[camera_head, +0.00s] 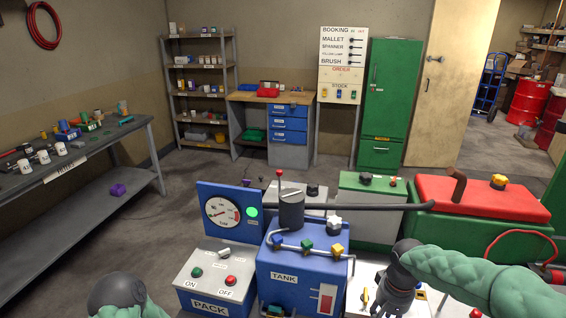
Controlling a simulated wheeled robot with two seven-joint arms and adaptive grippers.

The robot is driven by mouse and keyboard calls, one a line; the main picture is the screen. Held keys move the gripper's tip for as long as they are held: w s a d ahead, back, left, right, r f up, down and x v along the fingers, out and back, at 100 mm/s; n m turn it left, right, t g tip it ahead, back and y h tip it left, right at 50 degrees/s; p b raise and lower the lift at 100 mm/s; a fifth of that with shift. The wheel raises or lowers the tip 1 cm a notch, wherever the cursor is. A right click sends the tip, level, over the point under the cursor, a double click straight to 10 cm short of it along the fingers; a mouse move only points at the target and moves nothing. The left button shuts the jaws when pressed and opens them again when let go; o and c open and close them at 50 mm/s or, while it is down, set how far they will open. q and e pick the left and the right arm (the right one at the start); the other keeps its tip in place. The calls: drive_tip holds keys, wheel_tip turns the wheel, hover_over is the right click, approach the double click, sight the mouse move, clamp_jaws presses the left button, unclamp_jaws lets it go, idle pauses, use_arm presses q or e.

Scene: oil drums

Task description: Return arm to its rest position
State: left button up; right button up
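My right arm, in a green sleeve, comes in from the right edge of the head view. Its dark gripper (394,288) is over the pale low unit (361,272) right of the blue TANK box (290,278). Whether its fingers are open or shut, or touching anything, is not clear. My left gripper (117,289) shows as a dark rounded shape at the bottom left edge, in front of bare floor, with a bit of green sleeve. Its fingers cannot be made out.
The PACK box (213,283) with ON and OFF buttons and a gauge panel (230,212) stand left of the tank. A long dark lever (370,206) extends right from the tank top. A red-lidded green unit (480,198) is at right. Floor (130,235) at left is clear beside the grey bench (95,190).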

drive_tip(key=a+f+y, duration=0.2)
drive_tip(key=a+f, duration=0.4)
drive_tip(key=f, duration=0.5)
drive_tip(key=s+a+f, duration=0.5)
drive_tip(key=s+f, duration=0.3)
drive_tip(key=f, duration=0.2)
drive_tip(key=s+a+f+y, duration=0.1)
drive_tip(key=s+a+f, duration=0.4)
drive_tip(key=s+f, duration=0.3)
drive_tip(key=shift+s+a+f+y, duration=0.2)
drive_tip(key=shift+f+y, duration=0.1)
drive_tip(key=shift+f, duration=0.65)
